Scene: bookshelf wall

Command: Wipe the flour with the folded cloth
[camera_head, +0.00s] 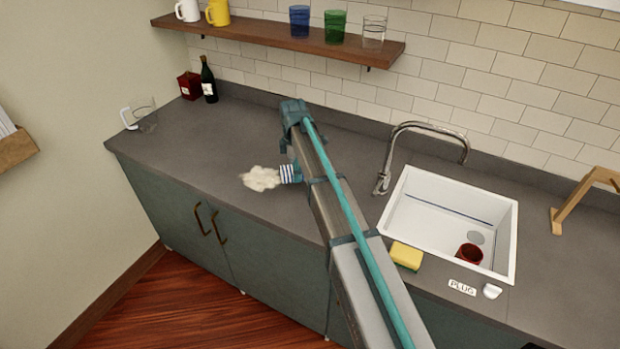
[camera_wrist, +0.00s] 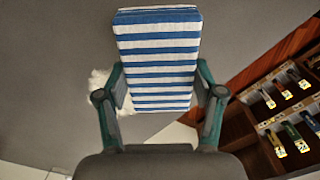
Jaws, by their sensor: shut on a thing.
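The folded cloth, striped blue and white, is gripped between my two fingers in the wrist view (camera_wrist: 158,58). My gripper (camera_wrist: 160,75) is shut on it. In the head view, only a small striped part of the cloth (camera_head: 290,174) shows beside my arm, which hides most of my gripper. The flour (camera_head: 260,179) is a pale, uneven heap on the grey counter, just left of the cloth. In the wrist view the flour (camera_wrist: 100,84) shows partly behind my left finger. I cannot tell whether the cloth touches the counter or the flour.
A white sink (camera_head: 402,222) with a tap (camera_head: 388,160) lies right of my arm, with a yellow sponge (camera_head: 406,255) at its front left. A dark bottle (camera_head: 208,80), red box (camera_head: 189,86) and clear glass (camera_head: 146,116) stand at the counter's left end. A shelf (camera_head: 270,33) hangs above.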

